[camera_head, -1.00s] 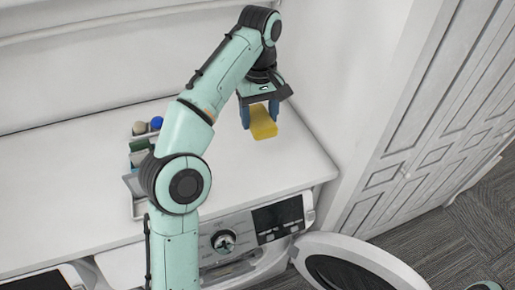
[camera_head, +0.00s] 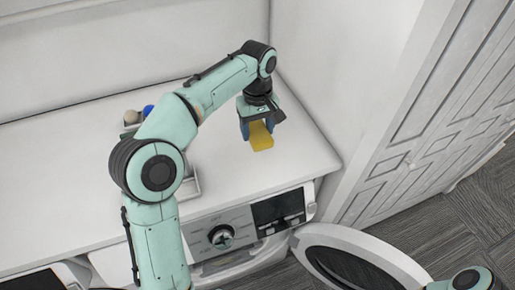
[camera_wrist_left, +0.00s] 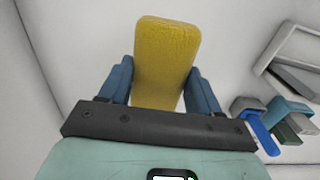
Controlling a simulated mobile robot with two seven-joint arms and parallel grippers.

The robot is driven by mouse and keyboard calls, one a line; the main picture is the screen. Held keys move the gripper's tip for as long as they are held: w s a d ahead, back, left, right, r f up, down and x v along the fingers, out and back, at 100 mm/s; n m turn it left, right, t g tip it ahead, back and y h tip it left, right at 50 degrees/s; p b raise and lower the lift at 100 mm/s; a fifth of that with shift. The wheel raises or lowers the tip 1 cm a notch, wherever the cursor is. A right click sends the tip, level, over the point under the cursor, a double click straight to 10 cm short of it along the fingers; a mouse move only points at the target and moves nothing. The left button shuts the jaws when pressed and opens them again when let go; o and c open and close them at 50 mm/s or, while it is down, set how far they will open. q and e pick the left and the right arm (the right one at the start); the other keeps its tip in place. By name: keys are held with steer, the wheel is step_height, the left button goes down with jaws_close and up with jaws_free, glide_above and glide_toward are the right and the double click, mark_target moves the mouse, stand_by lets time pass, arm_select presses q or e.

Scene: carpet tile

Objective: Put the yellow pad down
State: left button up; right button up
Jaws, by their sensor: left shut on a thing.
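The yellow pad (camera_head: 261,136) is between the blue fingers of my left gripper (camera_head: 257,127), over the right part of the white counter. In the left wrist view the yellow pad (camera_wrist_left: 165,55) stands out beyond the fingertips of the left gripper (camera_wrist_left: 160,85), which is shut on it. The pad is close to the countertop; I cannot tell whether it touches. My right gripper is not in view; only a piece of my other arm shows at the lower right corner.
The white counter (camera_head: 60,170) is clear around the pad.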

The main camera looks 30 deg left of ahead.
mark_target(256, 132)
arm_select(q)
steer(key=f, duration=0.3)
steer(key=shift+s, duration=0.4)
steer(key=shift+w+f+b, duration=0.25)
steer(key=shift+f+b, duration=0.05)
steer(key=shift+f, duration=0.2)
step_height(256, 132, down, 4)
steer(key=shift+r+b, duration=0.25)
steer(key=shift+b, duration=0.15)
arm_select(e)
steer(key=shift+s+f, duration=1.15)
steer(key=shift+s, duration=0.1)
arm_select(q)
steer(key=shift+w+f, duration=0.1)
steer(key=shift+f, duration=0.2)
steer(key=o, duration=1)
steer(key=shift+o, duration=0.2)
steer(key=shift+r, duration=0.1)
steer(key=shift+r, duration=0.1)
